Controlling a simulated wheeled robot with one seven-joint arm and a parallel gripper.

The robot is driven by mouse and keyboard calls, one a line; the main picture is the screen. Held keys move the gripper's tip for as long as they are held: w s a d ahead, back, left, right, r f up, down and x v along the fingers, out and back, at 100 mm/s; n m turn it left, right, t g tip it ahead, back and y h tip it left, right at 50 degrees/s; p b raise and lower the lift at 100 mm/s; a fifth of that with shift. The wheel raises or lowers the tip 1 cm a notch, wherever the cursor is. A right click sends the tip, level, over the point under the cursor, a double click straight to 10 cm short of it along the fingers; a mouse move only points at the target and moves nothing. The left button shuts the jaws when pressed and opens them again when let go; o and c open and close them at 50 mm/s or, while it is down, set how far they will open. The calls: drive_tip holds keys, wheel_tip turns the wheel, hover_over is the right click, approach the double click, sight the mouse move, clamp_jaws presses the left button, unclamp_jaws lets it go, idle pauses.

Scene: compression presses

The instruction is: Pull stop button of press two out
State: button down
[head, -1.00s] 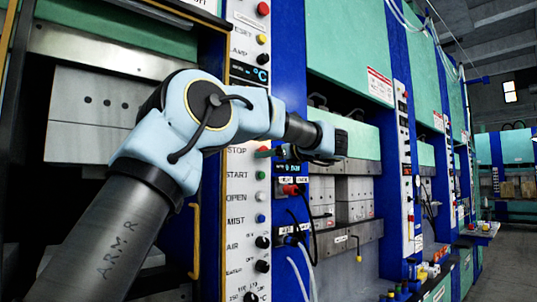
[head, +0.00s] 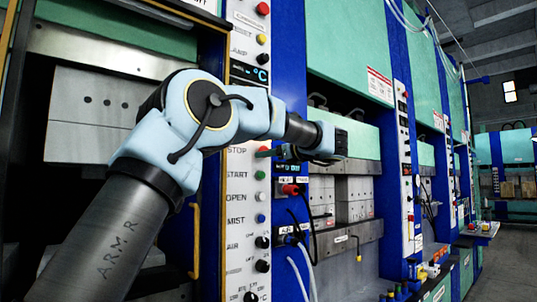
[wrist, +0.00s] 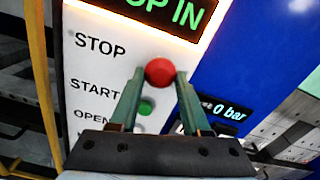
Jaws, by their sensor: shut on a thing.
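The red stop button (wrist: 159,72) shows in the wrist view, beside the printed word STOP on a white control panel (wrist: 88,62). My gripper (wrist: 161,78) has its two green fingers on either side of the button and is shut on it. A lit display (wrist: 175,12) above the button shows green letters ending in "OP IN".
A green start button (wrist: 146,107) sits just below, between my fingers. More buttons and knobs (head: 262,242) run down the panel. A yellow handle (head: 195,240) stands left of it. A blue column (head: 290,60) and further presses lie to the right.

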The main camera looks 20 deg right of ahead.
idle(0.4)
drive_tip(key=shift+v, duration=0.85)
drive_tip(key=c, duration=0.6)
unclamp_jaws()
drive_tip(key=shift+s, duration=0.15)
drive_tip(key=shift+o, duration=1.2)
drive_tip(key=b+v, duration=0.3)
drive_tip(key=v, duration=0.7)
drive_tip(key=shift+s, duration=0.3)
drive_tip(key=shift+s+d, duration=0.1)
drive_tip(key=shift+d, duration=0.1)
